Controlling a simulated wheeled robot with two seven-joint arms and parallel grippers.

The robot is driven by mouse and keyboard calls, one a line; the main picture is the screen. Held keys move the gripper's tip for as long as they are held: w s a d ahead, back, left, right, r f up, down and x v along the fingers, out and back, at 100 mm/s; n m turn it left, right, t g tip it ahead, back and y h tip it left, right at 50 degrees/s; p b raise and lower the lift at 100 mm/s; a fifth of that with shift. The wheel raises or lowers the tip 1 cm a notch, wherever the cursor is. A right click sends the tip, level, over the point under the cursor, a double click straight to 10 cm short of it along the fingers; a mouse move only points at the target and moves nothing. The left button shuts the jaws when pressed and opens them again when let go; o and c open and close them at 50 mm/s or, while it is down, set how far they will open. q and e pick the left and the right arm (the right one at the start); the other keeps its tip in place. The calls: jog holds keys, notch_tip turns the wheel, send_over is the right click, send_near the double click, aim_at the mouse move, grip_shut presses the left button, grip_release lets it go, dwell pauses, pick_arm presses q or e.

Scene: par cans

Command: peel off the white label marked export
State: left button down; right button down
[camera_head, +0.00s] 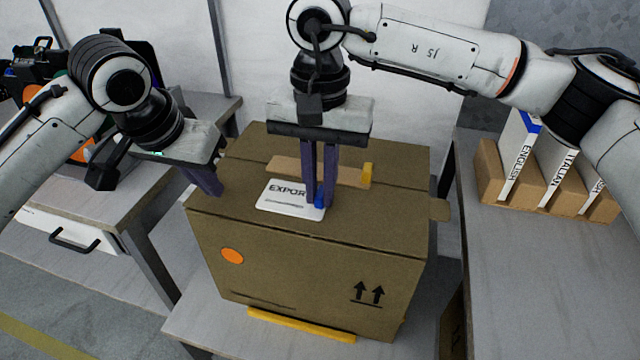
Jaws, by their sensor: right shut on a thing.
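The white label (275,202) marked EXPORT lies on the top of a large brown carton (305,258), towards its front edge. It looks flat, and the end of the word is hidden behind my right gripper's fingers. A small blue tab (320,202) is at the label's right end. My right gripper (318,203) points straight down and is shut on the label at this tab. My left gripper (212,190) hangs by the carton's left top edge, apart from the label. Its fingers overlap in this view, so its opening is unclear.
A tan strip (290,168) with a yellow tab (367,172) lies behind the label. The carton stands on a grey table (200,325) with a yellow piece (300,325) at its front. A cardboard rack (490,172) holds booklets at right. A drawer bench (75,240) stands at left.

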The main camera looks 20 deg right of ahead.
pick_arm(q)
jog(key=shift+f, duration=0.1)
dwell(0.3)
pick_arm(e)
jog(key=shift+r, duration=0.45)
pick_arm(q)
jog(key=shift+s+f, duration=0.15)
pick_arm(e)
jog(key=shift+r, duration=3.1)
pick_arm(q)
notch_tip(320, 180, up, 7)
jog(key=shift+r, duration=0.2)
